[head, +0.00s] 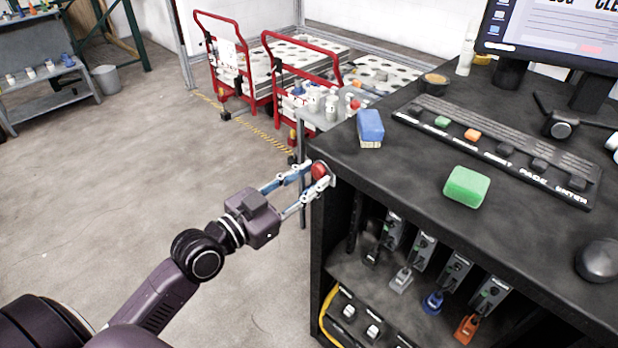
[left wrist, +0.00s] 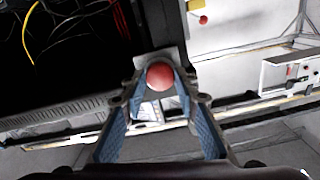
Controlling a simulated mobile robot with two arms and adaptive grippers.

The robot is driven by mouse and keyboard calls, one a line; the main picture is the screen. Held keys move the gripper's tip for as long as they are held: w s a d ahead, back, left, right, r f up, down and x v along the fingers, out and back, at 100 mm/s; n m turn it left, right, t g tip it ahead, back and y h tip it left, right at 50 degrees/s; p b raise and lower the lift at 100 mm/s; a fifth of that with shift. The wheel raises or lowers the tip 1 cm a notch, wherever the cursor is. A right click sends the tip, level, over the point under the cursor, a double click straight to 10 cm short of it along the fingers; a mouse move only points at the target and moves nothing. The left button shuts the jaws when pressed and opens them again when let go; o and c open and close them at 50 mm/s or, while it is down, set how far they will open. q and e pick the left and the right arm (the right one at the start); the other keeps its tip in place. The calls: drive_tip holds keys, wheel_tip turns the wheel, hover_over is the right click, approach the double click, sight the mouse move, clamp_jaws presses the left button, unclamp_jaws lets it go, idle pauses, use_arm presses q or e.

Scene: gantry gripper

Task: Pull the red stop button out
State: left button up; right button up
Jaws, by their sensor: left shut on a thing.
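The red stop button (head: 319,171) is a round red knob on the left side of the black desk (head: 345,150), near its corner. In the left wrist view the red button (left wrist: 160,76) sits between my fingertips, with a grey plate behind it. My left gripper (head: 313,180) reaches in from the left, its fingers on either side of the button and shut on it. In the left wrist view my left gripper (left wrist: 161,84) has one blue-padded finger on each side of the knob. My right gripper is not in view.
A blue sponge (head: 369,126), a green sponge (head: 466,186) and a long keyboard panel (head: 490,150) lie on the desk. A shelf below holds several plugged devices (head: 430,270). Red carts (head: 270,60) stand behind. Floor left of the desk is clear.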

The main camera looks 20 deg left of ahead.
use_arm(q)
clamp_jaws()
drive_tip(key=shift+s+a, duration=0.1)
drive_tip(key=shift+s, duration=0.3)
drive_tip(key=o, duration=1.1)
unclamp_jaws()
drive_tip(key=shift+s, duration=0.1)
drive_tip(key=shift+v, duration=6.05)
